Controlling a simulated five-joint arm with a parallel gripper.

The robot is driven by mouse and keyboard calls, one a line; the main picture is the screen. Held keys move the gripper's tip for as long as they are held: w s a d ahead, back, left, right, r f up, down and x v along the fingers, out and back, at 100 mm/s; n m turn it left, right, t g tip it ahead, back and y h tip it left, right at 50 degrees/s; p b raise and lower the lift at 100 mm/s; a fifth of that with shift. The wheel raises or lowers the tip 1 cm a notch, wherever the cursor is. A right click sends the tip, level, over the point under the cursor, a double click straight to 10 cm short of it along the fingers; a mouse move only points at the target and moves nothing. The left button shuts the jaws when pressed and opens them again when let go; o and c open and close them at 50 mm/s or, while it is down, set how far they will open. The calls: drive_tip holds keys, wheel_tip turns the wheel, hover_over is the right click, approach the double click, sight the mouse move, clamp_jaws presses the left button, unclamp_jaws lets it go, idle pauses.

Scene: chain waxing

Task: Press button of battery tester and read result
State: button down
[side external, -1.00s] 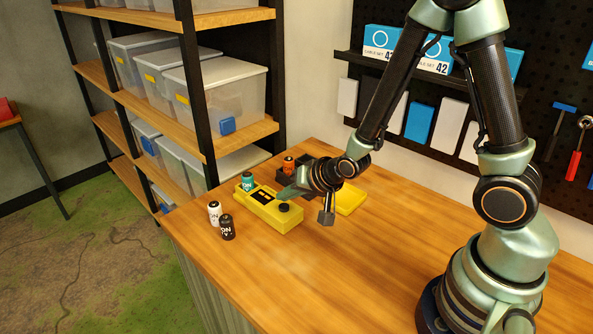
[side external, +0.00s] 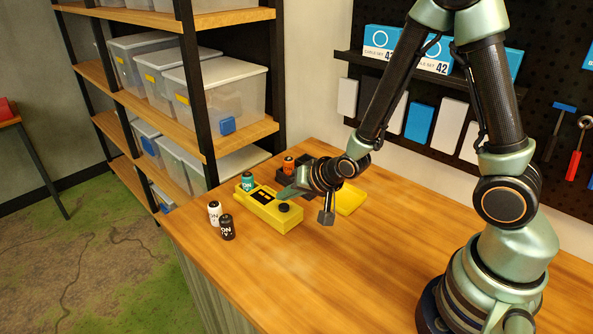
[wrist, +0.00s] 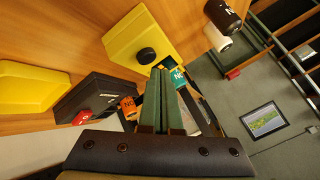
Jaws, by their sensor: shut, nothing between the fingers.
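The yellow battery tester (side external: 268,212) lies on the bench, with a dark display (side external: 264,196) and a round black button (side external: 284,207) on top. It also shows in the wrist view (wrist: 128,42), with its button (wrist: 146,55). A teal battery (side external: 247,181) stands at the tester's far end; it is partly hidden behind my fingers in the wrist view (wrist: 178,77). My gripper (side external: 280,196) is shut and empty, its fingertips close to the tester near the button. I cannot tell whether they touch it. The display's reading is too small to make out.
A white battery (side external: 214,213) and a black battery (side external: 227,228) stand left of the tester. The front of the bench is clear.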

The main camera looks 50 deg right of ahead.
drive_tip(key=shift+f, duration=0.1)
idle(0.7)
drive_tip(key=shift+f, duration=0.3)
drive_tip(key=shift+f, duration=0.5)
idle(0.7)
drive_tip(key=shift+r, duration=0.9)
drive_tip(key=shift+r, duration=2.5)
